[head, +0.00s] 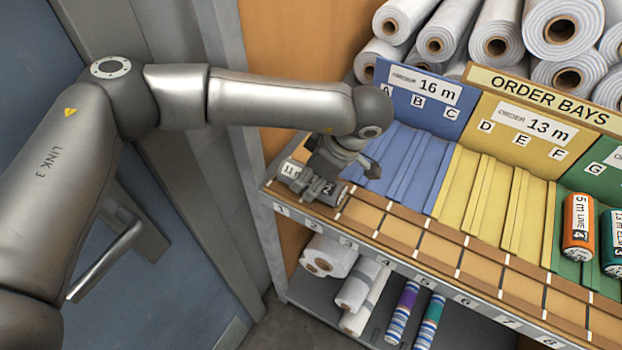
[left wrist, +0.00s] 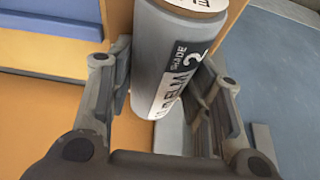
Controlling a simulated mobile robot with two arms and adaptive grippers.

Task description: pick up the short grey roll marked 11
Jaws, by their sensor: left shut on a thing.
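The short grey roll (head: 291,170) lies at the left end of the front ledge of the shelf, above slot labels 1 and 2. A white tag on its end appears to read 11. In the left wrist view the grey roll (left wrist: 160,60) has a label with "ELM", "SHADE" and a 2. My left gripper (head: 318,188) comes down over it from above, its fingers on either side of the roll, shut on it. The gripper hides much of the roll in the head view. My right gripper is not in view.
Order bays in blue (head: 402,170), yellow (head: 490,195) and green stand behind the ledge. An orange roll (head: 577,222) and a teal roll (head: 612,242) lie in the green bay. The ledge (head: 440,248) right of my gripper is empty. White rolls are stacked behind; others lie below.

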